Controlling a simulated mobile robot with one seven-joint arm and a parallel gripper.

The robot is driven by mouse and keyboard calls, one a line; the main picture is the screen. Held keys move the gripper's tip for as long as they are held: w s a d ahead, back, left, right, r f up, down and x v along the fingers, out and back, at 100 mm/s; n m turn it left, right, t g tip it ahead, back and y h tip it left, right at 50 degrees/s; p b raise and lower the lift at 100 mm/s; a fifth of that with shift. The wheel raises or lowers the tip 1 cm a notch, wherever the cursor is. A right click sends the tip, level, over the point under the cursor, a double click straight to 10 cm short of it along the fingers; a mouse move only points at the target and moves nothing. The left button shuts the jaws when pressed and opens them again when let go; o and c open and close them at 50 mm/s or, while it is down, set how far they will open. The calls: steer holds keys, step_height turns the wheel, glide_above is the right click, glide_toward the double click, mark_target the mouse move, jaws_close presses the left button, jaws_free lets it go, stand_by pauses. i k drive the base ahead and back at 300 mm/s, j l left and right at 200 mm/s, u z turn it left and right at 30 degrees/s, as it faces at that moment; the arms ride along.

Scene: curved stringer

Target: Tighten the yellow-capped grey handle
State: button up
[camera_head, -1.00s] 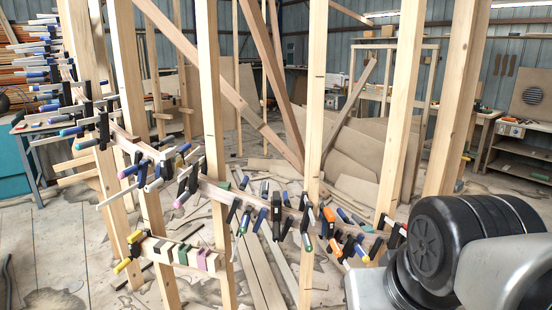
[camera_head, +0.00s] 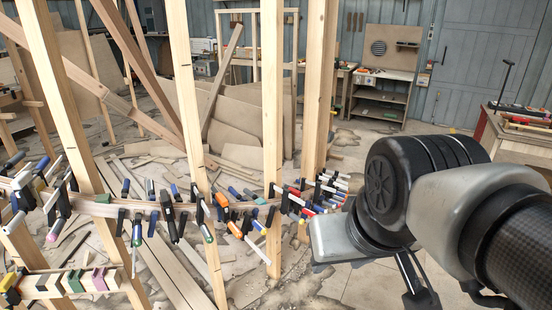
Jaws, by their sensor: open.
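A row of bar clamps grips a curved wooden stringer (camera_head: 112,208) that runs across the upright posts. A yellow clamp part (camera_head: 10,281) also shows at the lower left edge. The handles are too small for me to tell which one is grey with a yellow cap. My arm (camera_head: 430,195) reaches in from the right, with its near grey link beside the right end of the clamp row. I cannot make out my gripper's fingers.
Colored blocks (camera_head: 75,281) sit on a lower strip at the left. A workbench (camera_head: 500,140) stands at the right. Loose boards (camera_head: 168,262) lie on the floor.

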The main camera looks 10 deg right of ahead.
mark_target(299, 220)
steer(key=l+z, duration=0.15)
steer(key=i+l+u, duration=0.15)
steer(key=i+u, duration=0.25)
steer(key=i, duration=0.15)
steer(key=i+l+u, duration=0.6)
steer(key=l, duration=0.2)
steer(key=i+l+u, duration=0.15)
steer(key=l, duration=0.25)
steer(key=l+u, duration=0.2)
steer(key=l, duration=0.2)
steer(key=i, duration=0.05)
